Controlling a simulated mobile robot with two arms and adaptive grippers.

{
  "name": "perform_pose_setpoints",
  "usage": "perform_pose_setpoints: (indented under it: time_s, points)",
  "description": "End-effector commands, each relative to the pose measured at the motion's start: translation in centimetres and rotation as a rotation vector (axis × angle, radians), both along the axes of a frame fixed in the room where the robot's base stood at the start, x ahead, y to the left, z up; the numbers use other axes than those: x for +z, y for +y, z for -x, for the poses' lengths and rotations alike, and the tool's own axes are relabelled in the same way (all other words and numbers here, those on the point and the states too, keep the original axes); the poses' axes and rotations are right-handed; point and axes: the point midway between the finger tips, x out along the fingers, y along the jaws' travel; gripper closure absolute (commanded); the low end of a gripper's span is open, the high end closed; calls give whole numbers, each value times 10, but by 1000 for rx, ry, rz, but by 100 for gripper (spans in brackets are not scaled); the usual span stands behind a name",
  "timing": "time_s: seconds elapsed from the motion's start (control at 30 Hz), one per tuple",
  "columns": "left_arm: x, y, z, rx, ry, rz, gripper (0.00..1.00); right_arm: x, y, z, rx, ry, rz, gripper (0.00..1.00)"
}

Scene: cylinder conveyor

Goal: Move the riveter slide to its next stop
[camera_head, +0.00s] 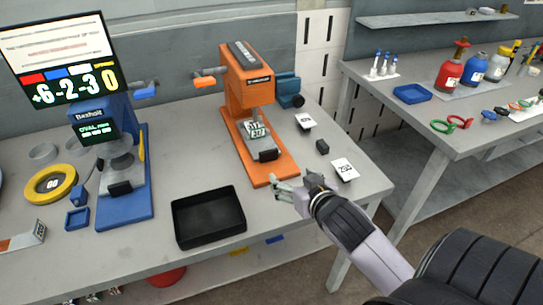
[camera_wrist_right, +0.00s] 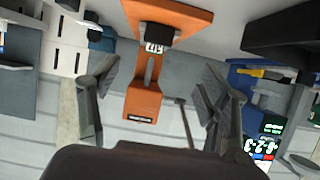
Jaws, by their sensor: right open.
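The orange riveter (camera_head: 248,75) stands on the grey table, its flat orange base reaching toward the front edge. The slide (camera_head: 264,143) sits on that base under the head, with a dark block at its front and a numbered label. The slide's dark block (camera_wrist_right: 176,32) also shows in the right wrist view, by the riveter's base (camera_wrist_right: 150,12). My right gripper (camera_head: 285,186) is open and empty at the front end of the base, apart from the slide. In the right wrist view the open fingers (camera_wrist_right: 158,78) frame the riveter. My left gripper is out of view.
A black tray (camera_head: 208,217) lies left of the riveter's front end. A blue machine (camera_head: 125,185) with a screen stands farther left. A small dark block (camera_head: 322,146) and numbered cards (camera_head: 344,169) lie on the right. A second table (camera_head: 400,105) stands beyond a gap.

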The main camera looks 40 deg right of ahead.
Motion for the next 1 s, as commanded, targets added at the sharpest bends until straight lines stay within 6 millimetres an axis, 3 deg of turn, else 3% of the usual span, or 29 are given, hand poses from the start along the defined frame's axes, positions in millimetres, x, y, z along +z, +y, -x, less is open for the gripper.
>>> perform_pose_setpoints:
  time_s: [0.17,0.8,1.0]
  points:
    - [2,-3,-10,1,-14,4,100,7,-6,-14,-4,-40,-4,30]
    - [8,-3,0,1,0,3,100,-43,-34,-131,-4,-37,-4,30]
    - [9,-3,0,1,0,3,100,-54,-39,-153,-4,-36,-3,30]
